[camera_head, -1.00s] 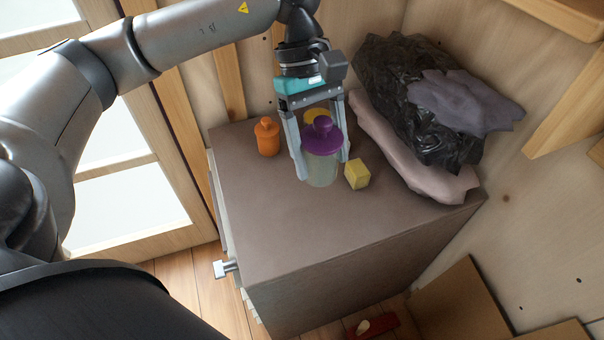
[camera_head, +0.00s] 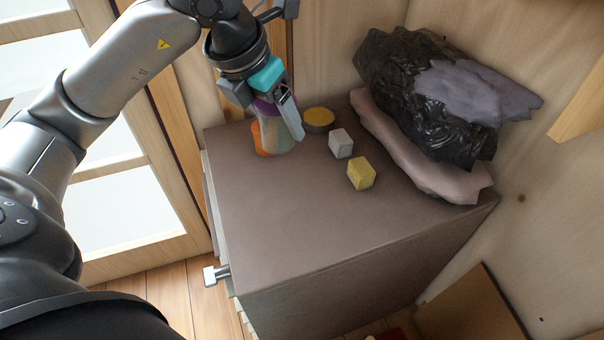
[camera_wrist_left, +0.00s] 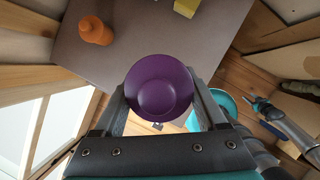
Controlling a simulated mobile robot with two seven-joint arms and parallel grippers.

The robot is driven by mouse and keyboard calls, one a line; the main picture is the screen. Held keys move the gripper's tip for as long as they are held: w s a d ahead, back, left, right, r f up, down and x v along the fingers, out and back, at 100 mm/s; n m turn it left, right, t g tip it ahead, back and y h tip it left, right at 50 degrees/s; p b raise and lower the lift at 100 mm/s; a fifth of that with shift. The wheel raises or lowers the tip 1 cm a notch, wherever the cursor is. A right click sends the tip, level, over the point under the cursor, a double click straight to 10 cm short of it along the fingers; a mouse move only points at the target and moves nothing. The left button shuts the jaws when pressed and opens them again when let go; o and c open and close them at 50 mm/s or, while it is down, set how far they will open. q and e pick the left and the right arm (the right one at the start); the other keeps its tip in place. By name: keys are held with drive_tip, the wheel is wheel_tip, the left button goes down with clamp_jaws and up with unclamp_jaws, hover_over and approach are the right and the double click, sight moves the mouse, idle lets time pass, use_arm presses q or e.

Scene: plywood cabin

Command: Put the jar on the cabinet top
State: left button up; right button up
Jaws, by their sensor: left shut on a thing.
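The jar (camera_head: 279,142) is see-through with a purple lid. My left gripper (camera_head: 284,128) is shut on it, near the back left corner of the cabinet top (camera_head: 290,205). In the left wrist view the round purple lid (camera_wrist_left: 160,86) sits between the two fingers and hides the jar's body. In the head view a finger covers part of the jar. I cannot tell whether its base touches the top. An orange bottle (camera_head: 257,139) stands partly behind the jar. What seems to be my right gripper (camera_wrist_left: 262,106) shows small in the wrist view, its jaws unclear.
A yellow-topped round tin (camera_head: 319,121), a white cube (camera_head: 341,143) and a yellow cube (camera_head: 361,173) stand right of the jar. A black bag (camera_head: 425,105) and cloths fill the back right. The front of the top is clear. A handle (camera_head: 215,274) sticks out left.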

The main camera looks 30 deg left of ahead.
sight(270, 134)
use_arm(q)
drive_tip(key=shift+a+n+y, duration=0.4)
drive_tip(key=shift+a+n, duration=0.15)
drive_tip(key=shift+n, duration=0.45)
drive_tip(key=shift+a+f+b, duration=0.1)
drive_tip(key=shift+f+b, duration=0.1)
drive_tip(key=shift+b, duration=0.1)
wheel_tip(270, 134, down, 3)
drive_tip(key=shift+s+f+n+b, duration=0.1)
drive_tip(key=shift+n+b, duration=0.2)
drive_tip(key=shift+b, duration=0.4)
wheel_tip(270, 134, down, 12)
drive_tip(key=b, duration=0.4)
drive_tip(key=shift+f+b, duration=0.75)
drive_tip(key=shift+f, duration=1.4)
use_arm(e)
drive_tip(key=w+a+r, duration=0.6)
drive_tip(key=w+a, duration=0.1)
drive_tip(key=w, duration=0.3)
drive_tip(key=shift+r+y, duration=0.3)
drive_tip(key=shift+y, duration=0.1)
drive_tip(key=shift+w, duration=0.15)
